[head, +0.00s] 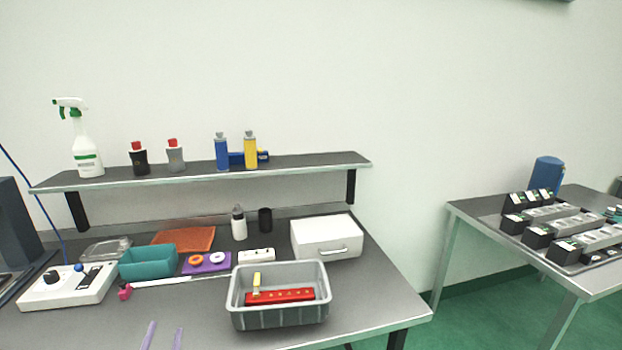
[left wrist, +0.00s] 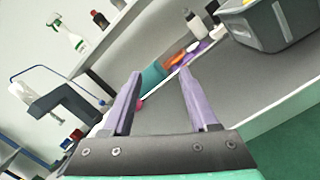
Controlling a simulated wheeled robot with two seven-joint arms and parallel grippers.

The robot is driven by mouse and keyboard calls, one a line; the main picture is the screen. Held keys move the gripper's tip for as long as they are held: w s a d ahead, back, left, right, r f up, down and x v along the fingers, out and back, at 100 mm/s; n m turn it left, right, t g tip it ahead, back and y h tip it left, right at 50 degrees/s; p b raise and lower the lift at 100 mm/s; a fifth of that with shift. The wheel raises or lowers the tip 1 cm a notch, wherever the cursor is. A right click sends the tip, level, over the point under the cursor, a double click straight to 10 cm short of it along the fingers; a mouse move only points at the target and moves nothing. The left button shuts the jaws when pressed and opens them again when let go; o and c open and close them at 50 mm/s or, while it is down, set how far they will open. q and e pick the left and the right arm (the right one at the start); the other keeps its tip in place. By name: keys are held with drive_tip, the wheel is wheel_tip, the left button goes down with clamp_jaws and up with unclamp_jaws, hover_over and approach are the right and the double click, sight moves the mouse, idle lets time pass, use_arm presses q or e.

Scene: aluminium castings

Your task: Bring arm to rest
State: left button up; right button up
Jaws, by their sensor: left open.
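My left gripper (head: 163,336) shows only as two pale purple fingertips at the bottom edge of the head view. In the left wrist view the left gripper (left wrist: 158,88) has its two purple fingers well apart, with nothing between them. It is above the front part of the grey workbench (head: 190,318), clear of the objects on it. My right gripper is not in either view.
A grey bin (head: 280,318) holding a red part (head: 280,296) stands at the bench's front right. A shelf (head: 300,166) spans the back.

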use_arm(q)
drive_tip(key=s+d+f+m+g+h, duration=0.25)
drive_tip(key=d+m+g+h, duration=0.25)
drive_tip(key=d+m+h, duration=0.95)
drive_tip(key=s+d+f+m+g+y, duration=0.4)
drive_tip(key=s+f+m+g, duration=0.1)
drive_tip(key=m, duration=0.7)
drive_tip(key=s+a+f+m+g+y, duration=0.1)
drive_tip(key=s+a+m+g+y, duration=0.35)
drive_tip(key=s+m, duration=0.4)
drive_tip(key=s+f+g, duration=0.1)
drive_tip(key=s+f, duration=0.1)
drive_tip(key=f, duration=1)
drive_tip(key=s+f+g, duration=0.1)
drive_tip(key=s+f, duration=0.2)
drive_tip(key=f, duration=0.9)
drive_tip(key=s+a+f+g, duration=0.1)
drive_tip(key=s+a+f, duration=0.1)
drive_tip(key=s+f, duration=1.2)
drive_tip(key=shift+s+a+n, duration=0.3)
drive_tip(key=shift+s+a, duration=0.1)
drive_tip(key=shift+s, duration=0.7)
